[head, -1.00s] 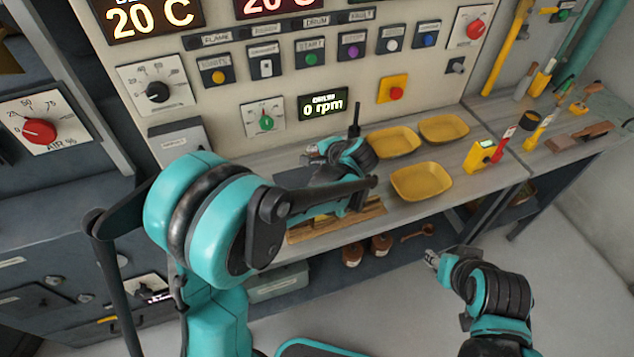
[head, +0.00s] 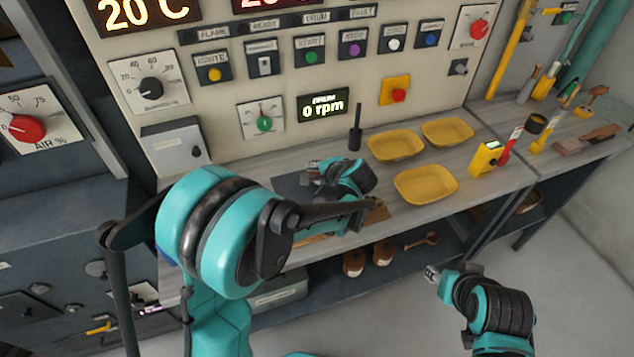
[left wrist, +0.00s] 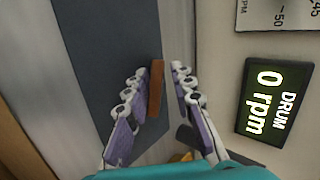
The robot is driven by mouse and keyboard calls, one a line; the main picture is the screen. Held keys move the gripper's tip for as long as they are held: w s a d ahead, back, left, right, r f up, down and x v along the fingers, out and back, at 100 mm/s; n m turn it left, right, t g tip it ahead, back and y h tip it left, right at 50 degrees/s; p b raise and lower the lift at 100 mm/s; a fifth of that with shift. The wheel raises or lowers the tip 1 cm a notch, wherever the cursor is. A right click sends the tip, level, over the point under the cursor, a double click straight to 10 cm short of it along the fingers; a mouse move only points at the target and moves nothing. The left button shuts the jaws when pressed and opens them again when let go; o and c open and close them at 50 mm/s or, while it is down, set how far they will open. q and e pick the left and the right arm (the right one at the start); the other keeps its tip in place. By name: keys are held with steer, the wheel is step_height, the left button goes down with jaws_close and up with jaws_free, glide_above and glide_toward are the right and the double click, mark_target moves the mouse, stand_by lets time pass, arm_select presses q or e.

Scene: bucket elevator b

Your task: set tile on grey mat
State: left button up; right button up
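The grey mat (head: 292,187) lies on the bench below the control panel, partly hidden by my left arm. It also shows in the left wrist view (left wrist: 105,45) as a dark grey band. A narrow red-brown tile (left wrist: 155,90) is between the fingers of my left gripper (left wrist: 160,76), at the mat's right edge in that view. A gap shows on the tile's right side; whether it touches the mat is unclear. In the head view my left gripper (head: 318,170) is over the mat. My right gripper (head: 432,273) is in front of the bench, its fingers too small to read.
Yellow trays (head: 426,186) stand right of the mat. A black upright handle (head: 355,128) is behind my left gripper. A yellow meter (head: 486,158) and several tools stand farther right. Brown jars (head: 354,263) sit on the lower shelf.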

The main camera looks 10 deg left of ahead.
arm_select(q)
steer(key=p+v, duration=0.3)
steer(key=v, duration=0.4)
steer(key=shift+r+p, duration=0.15)
steer(key=shift+p, duration=0.2)
steer(key=shift+s+d+r, duration=0.15)
steer(key=shift+s+d, duration=0.1)
steer(key=shift+s, duration=0.05)
step_height(320, 180, up, 8)
steer(key=s+d+p, duration=0.1)
steer(key=p, duration=0.5)
steer(key=shift+s+d, duration=0.3)
